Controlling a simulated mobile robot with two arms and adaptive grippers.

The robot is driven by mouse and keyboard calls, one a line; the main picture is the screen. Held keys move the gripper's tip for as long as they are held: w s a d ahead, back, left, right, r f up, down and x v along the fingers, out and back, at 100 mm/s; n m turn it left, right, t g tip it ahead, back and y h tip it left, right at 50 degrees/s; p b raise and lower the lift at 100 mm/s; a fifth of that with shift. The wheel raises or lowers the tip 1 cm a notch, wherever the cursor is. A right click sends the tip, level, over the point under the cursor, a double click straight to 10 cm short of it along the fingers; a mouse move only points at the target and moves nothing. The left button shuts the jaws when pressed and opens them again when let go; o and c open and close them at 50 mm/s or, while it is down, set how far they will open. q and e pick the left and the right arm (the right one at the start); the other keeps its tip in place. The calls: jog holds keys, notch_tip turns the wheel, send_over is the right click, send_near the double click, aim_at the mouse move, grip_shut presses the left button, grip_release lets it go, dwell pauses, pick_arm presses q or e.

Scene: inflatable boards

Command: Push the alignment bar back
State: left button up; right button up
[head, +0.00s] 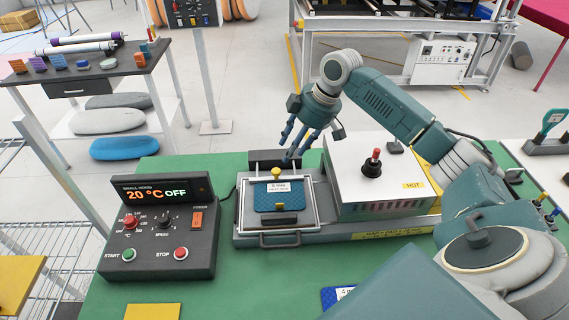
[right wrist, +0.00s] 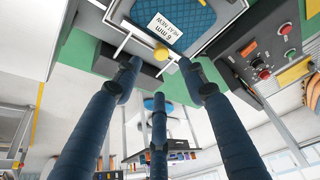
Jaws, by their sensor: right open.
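A tray (head: 245,212) with a light frame holds a blue textured board piece (head: 272,203) with a white label. A yellow knob (head: 276,173) stands at the tray's back edge, in front of a dark block (head: 267,158). The alignment bar seems to be the piece at this back edge, but I cannot tell its exact outline. My right gripper (head: 295,152) is open and empty, pointing down just behind and right of the knob. In the right wrist view the yellow knob (right wrist: 159,100) shows between the spread blue fingers (right wrist: 158,85); contact is unclear. My left gripper is out of view.
A control box (head: 158,230) reading 20 °C OFF stands left of the tray. A white heater box (head: 375,175) marked HOT, with a red-topped black knob (head: 373,162), stands right, close under my right arm.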

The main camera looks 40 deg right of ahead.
aim_at(276, 170)
jog(key=p+x, duration=0.2)
jog(key=x, duration=0.7)
jog(key=shift+a+r, duration=0.15)
jog(key=shift+a, duration=0.05)
jog(key=shift+w+f, duration=0.2)
jog(key=shift+f, duration=0.35)
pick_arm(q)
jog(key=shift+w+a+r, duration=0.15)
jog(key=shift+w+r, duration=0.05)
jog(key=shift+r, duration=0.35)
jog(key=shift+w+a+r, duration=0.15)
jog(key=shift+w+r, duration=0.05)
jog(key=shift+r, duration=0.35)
pick_arm(e)
jog(key=shift+a, duration=0.1)
